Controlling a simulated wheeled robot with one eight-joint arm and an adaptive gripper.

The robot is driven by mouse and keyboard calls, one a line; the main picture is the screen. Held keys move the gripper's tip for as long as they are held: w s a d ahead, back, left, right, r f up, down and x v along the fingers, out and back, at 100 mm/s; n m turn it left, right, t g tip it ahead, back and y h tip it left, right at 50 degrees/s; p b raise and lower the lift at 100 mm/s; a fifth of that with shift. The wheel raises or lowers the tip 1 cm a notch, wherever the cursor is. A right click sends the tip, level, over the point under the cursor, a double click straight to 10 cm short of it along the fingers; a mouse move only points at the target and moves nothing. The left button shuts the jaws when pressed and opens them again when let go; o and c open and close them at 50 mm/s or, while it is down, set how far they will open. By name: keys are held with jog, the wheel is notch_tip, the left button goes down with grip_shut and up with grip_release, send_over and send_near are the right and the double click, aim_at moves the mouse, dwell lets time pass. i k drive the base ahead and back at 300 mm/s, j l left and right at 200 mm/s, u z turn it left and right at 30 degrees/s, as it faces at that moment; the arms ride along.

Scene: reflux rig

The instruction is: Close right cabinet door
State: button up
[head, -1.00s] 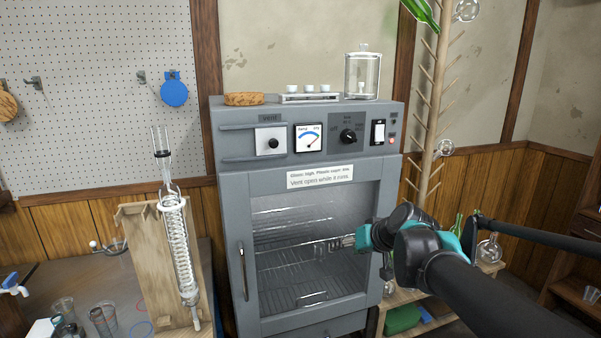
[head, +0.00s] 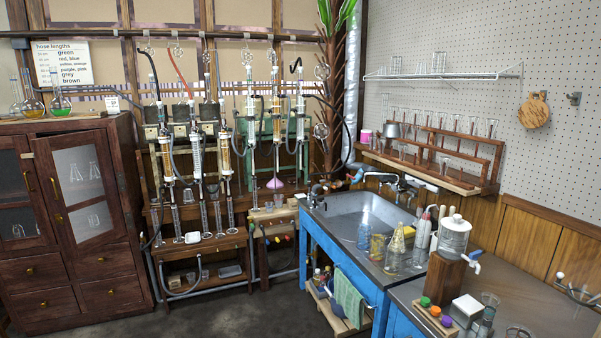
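The dark reddish-brown wooden cabinet (head: 125,200) stands at the left of the head view, with its left side cut off by the picture edge. Its right door (head: 83,190) has a glass pane with glassware showing behind it and a brass handle on its left side. The door looks slightly ajar, its left edge out of line with the frame, but the gap is hard to judge. The left door (head: 12,165) is partly in view and also has a brass handle. I cannot make out my gripper in this view.
Drawers (head: 105,290) lie below the doors, and flasks (head: 60,103) stand on the cabinet top. A hose-and-condenser rack stands right of the cabinet. A blue-framed sink bench (head: 365,215) is farther right. The floor (head: 225,310) in front is clear.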

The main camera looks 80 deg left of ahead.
aim_at(43, 148)
jog(key=u, duration=4.2)
jog(key=i+l, duration=0.15)
jog(key=i, duration=0.25)
jog(key=i+l, duration=0.15)
jog(key=i, duration=0.25)
jog(key=i+l, duration=0.1)
jog(key=i, duration=0.3)
